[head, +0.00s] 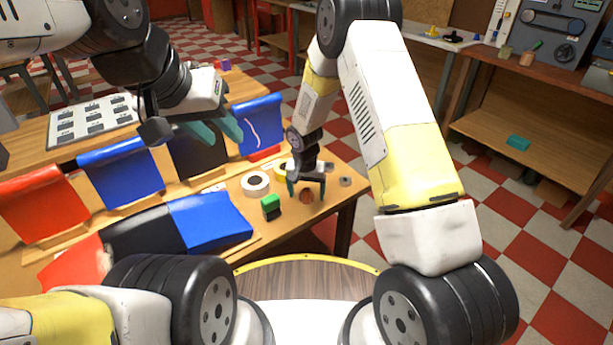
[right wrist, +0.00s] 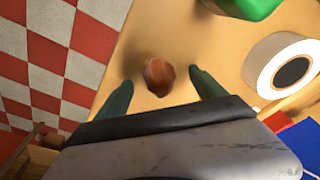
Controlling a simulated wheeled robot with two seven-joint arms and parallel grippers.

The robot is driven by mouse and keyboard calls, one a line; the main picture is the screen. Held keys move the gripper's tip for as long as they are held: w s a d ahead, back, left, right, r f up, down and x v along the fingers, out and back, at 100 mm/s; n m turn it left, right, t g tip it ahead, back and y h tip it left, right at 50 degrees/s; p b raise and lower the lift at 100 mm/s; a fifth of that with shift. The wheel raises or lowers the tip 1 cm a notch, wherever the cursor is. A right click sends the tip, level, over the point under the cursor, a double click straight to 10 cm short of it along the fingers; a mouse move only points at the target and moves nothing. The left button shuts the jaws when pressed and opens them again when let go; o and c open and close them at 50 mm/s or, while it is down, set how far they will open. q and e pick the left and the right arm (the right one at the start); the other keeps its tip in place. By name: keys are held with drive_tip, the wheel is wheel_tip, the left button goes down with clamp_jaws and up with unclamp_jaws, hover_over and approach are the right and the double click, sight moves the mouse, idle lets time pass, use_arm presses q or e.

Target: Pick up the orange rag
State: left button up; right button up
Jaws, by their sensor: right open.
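The orange rag, a small crumpled orange-brown lump, lies on the wooden table (head: 335,205). It shows in the head view (head: 307,196) and near the middle of the right wrist view (right wrist: 158,76). My right gripper (head: 306,188) is open above the table, pointing down at the rag. In the right wrist view, its two teal fingers (right wrist: 162,82) are on either side of the rag with gaps, and nothing is between them in contact. My left gripper (head: 226,140) is at the upper left, its teal fingers apart and empty, over the coloured panels.
A green block (head: 270,205) and a white tape roll (head: 256,184) stand left of the rag. A small grey ring (head: 345,181) lies to its right. The table edge is close on the right.

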sight(307, 187)
drive_tip(key=c, duration=1.6)
drive_tip(key=shift+r, duration=0.15)
drive_tip(key=shift+r, duration=0.55)
wheel_tip(307, 187, up, 2)
drive_tip(key=shift+r, duration=0.2)
drive_tip(key=s, duration=0.5)
drive_tip(key=s+r, duration=0.1)
drive_tip(key=s, duration=1)
drive_tip(key=shift+r, duration=0.15)
